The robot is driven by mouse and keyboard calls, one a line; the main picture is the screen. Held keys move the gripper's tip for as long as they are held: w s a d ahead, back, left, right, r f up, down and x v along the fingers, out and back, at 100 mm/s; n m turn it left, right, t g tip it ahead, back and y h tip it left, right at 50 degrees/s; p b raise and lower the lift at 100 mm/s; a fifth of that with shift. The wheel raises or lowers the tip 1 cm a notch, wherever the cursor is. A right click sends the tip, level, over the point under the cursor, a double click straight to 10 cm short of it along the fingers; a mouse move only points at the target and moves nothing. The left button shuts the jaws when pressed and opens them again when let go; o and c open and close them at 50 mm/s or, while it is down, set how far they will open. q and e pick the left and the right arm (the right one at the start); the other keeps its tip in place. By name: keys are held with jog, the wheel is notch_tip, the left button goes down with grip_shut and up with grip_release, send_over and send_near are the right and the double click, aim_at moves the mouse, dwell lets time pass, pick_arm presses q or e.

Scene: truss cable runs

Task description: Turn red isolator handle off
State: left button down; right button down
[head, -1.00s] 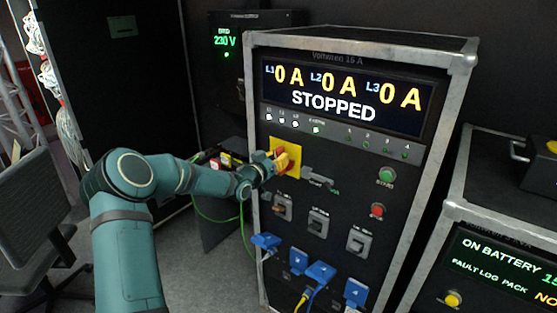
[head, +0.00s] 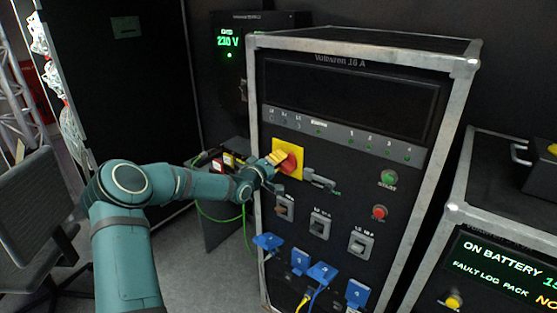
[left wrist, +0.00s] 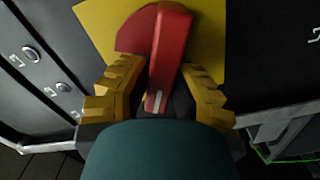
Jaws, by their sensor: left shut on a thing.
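The red isolator handle (head: 292,161) sits on a yellow plate (head: 296,147) at the upper left of the rack's black front panel. My left gripper (head: 275,160) reaches it from the left and is shut on it. In the left wrist view, the red handle (left wrist: 172,45) stands between the yellow fingers of my left gripper (left wrist: 158,88), with the yellow plate (left wrist: 213,35) behind. The fingers hide part of the handle in the head view. The rack's display (head: 350,95) is dark. My right gripper is not in view.
Breaker switches, green (head: 388,178) and red (head: 379,212) buttons, and blue sockets (head: 322,273) lie around and below. Another rack (head: 500,235) stands at the right.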

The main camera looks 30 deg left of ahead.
pick_arm(q)
jog(key=n, duration=0.5)
jog(key=shift+a+f, duration=0.1)
jog(key=shift+f, duration=0.1)
dwell(0.3)
jog(key=c, duration=0.8)
grip_release()
jog(key=shift+w, duration=0.1)
jog(key=shift+f, duration=0.1)
jog(key=s, duration=1.2)
jog(key=shift+a, duration=0.4)
